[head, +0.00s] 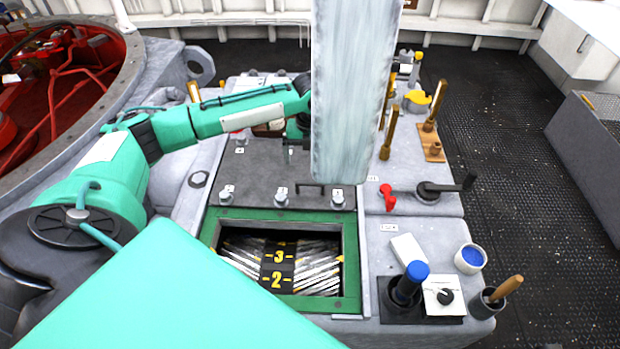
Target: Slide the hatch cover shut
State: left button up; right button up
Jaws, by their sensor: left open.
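The hatch cover (258,178) looks like the dark grey plate behind the opening, with a low black handle (312,187) near its front edge. The green hatch frame (350,262) surrounds an open rectangular opening. Inside the opening are pale slats and a dark strip (278,267) marked 3 and 2. My left gripper (291,148) is above the far part of the plate, behind and left of the handle, apart from the handle. It is open and small in view, partly hidden by a pale hanging slab. My right gripper is not in view.
The pale slab (353,90) hangs in front of the console's middle. A blue-topped grip (415,272) and cups stand front right.

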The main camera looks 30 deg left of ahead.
pick_arm(q)
send_over(310, 195)
jog(key=f, duration=0.8)
jog(key=shift+w+a+p, duration=0.2)
jog(key=shift+w+p, duration=0.05)
jog(key=shift+p, duration=0.1)
jog(key=shift+f, duration=0.65)
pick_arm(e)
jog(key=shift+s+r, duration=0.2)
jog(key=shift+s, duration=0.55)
